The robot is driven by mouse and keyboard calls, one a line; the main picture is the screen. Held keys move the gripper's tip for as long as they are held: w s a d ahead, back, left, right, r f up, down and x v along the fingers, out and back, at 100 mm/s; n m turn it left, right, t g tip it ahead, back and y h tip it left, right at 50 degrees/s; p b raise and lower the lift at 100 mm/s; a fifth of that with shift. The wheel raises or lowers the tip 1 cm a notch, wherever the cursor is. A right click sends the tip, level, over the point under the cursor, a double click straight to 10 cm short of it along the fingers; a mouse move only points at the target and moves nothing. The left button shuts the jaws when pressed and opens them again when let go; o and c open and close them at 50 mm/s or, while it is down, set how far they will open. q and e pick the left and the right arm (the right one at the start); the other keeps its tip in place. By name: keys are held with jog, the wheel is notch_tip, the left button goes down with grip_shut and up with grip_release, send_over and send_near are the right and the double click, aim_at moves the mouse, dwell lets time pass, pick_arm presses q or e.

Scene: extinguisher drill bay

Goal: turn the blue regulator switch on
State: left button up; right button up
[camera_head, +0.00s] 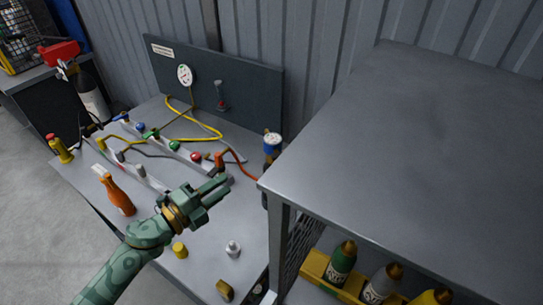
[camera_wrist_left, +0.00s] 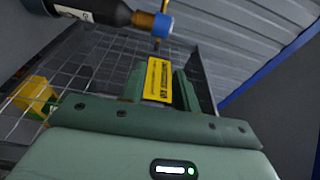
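A blue-topped regulator (camera_head: 272,140) with a small pale dial stands at the bench's right edge, beside the tall grey cabinet; its lower part is partly hidden. A blue knob (camera_head: 139,127) sits on the row of coloured knobs at the back left of the bench. I cannot tell the state of any switch. My left gripper (camera_head: 221,187) is over the bench, below and left of the regulator and apart from it. In the left wrist view, a dark cylinder with a brass neck and blue cap (camera_wrist_left: 161,25) lies beyond the fingers. My right gripper is not in view.
The grey cabinet top (camera_head: 430,130) fills the right, with several bottles in a yellow tray (camera_head: 314,266) below. An orange bottle (camera_head: 118,196), a red knob (camera_head: 196,156) and yellow hose (camera_head: 201,124) are on the bench. Wire mesh (camera_wrist_left: 90,75) shows in the wrist view.

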aim_at(273, 158)
pick_arm(q)
jog(key=shift+m+g+h, duration=0.4)
jog(key=shift+m+g, duration=0.3)
jog(key=shift+m, duration=0.1)
jog(key=b+x, duration=0.1)
jog(key=x, duration=1.5)
jog(key=shift+d, duration=0.4)
grip_shut()
